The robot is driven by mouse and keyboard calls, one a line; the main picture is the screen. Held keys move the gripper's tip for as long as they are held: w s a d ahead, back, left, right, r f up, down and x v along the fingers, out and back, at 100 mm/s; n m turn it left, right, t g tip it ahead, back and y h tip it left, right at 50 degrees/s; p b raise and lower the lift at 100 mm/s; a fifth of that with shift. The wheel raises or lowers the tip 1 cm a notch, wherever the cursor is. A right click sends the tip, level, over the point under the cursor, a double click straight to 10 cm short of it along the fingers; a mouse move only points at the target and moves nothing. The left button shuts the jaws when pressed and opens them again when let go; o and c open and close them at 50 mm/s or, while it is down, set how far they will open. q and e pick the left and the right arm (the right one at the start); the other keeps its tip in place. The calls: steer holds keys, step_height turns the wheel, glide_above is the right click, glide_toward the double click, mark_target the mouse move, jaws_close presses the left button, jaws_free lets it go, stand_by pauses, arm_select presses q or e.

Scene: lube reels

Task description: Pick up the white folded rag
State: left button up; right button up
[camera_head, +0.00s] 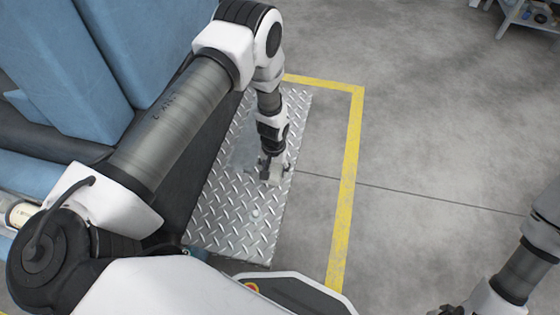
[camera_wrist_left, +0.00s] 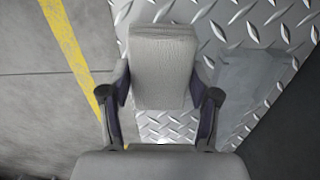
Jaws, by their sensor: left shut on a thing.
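The white folded rag (camera_wrist_left: 163,62) shows in the left wrist view as a pale grey-white block with a woven surface. It sits between the two fingers of my left gripper (camera_head: 272,172), which is shut on it from both sides. In the head view the gripper points down over the diamond-plate metal surface (camera_head: 232,215), near its right edge. The rag is small there and mostly hidden by the gripper. I cannot tell whether it touches the plate.
A smooth grey patch (camera_wrist_left: 240,78) lies on the plate beside the rag. A yellow floor line (camera_head: 346,190) runs right of the plate, with open concrete floor (camera_head: 430,130) beyond. Large blue panels (camera_head: 60,75) stand at the left. A shelf (camera_head: 525,15) is at the top right.

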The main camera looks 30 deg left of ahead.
arm_select(q)
steer(key=s, duration=0.1)
steer(key=s+r+p, duration=0.1)
steer(key=shift+s+a, duration=0.2)
steer(key=shift+s, duration=0.15)
steer(key=s+p, duration=0.1)
steer(key=p, duration=0.2)
steer(key=s+r+p, duration=0.1)
steer(key=p, duration=0.3)
steer(key=shift+a, duration=0.15)
steer(key=s+p, duration=0.2)
steer(key=p, duration=0.1)
steer(key=s+p, duration=0.1)
steer(key=shift+s+a, duration=0.15)
steer(key=shift+a, duration=0.15)
steer(key=s, duration=0.5)
steer(key=shift+a+f, duration=0.4)
arm_select(e)
step_height(320, 180, up, 13)
